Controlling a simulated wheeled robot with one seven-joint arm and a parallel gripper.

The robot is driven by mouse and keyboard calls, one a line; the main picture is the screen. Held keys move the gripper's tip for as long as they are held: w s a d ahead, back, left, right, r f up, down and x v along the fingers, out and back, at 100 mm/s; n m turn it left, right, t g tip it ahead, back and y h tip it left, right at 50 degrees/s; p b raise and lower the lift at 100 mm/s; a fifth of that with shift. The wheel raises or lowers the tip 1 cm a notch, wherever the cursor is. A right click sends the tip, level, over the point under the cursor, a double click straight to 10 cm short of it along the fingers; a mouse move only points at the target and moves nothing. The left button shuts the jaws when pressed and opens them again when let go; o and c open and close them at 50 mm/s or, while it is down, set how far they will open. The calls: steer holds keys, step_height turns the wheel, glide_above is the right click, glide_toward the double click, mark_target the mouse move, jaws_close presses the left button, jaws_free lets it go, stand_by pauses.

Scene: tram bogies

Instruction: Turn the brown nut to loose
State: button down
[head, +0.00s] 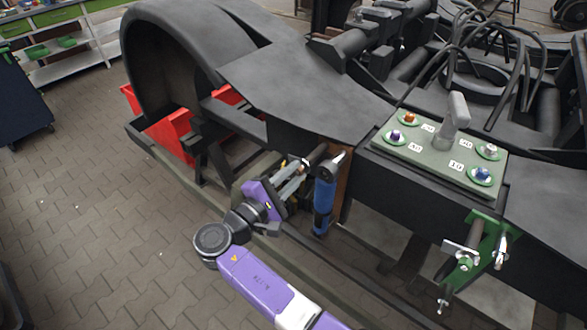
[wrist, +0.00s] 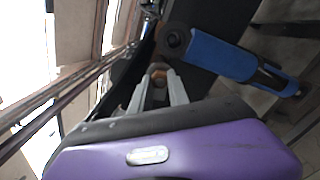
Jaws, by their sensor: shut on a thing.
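The brown nut (wrist: 157,71) shows in the wrist view between the tips of my gripper's two grey fingers. My gripper (wrist: 158,82) is shut on it, one finger on each side. In the head view my gripper (head: 302,166) reaches the side of the dark bogie frame, left of a blue-handled tool. The nut itself is hidden there by the fingers and frame. The marking that would tell how far the nut is turned is not visible.
The blue-handled tool (head: 324,194) hangs close right of my gripper; it also shows in the wrist view (wrist: 222,55). A green-grey plate (head: 437,160) with several coloured nuts and an upright grey handle (head: 456,117) lies on the frame. Red bins (head: 172,138) stand behind. Paving at left is clear.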

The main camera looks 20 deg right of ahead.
steer(key=shift+a+n, duration=0.15)
steer(key=shift+n, duration=0.25)
steer(key=c, duration=1.3)
jaws_free()
steer(key=shift+o, duration=0.2)
steer(key=b+v, duration=0.1)
steer(key=v, duration=0.6)
steer(key=shift+s+a+b, duration=0.2)
steer(key=shift+a+b, duration=0.1)
steer(key=shift+b, duration=0.1)
steer(key=shift+f, duration=0.1)
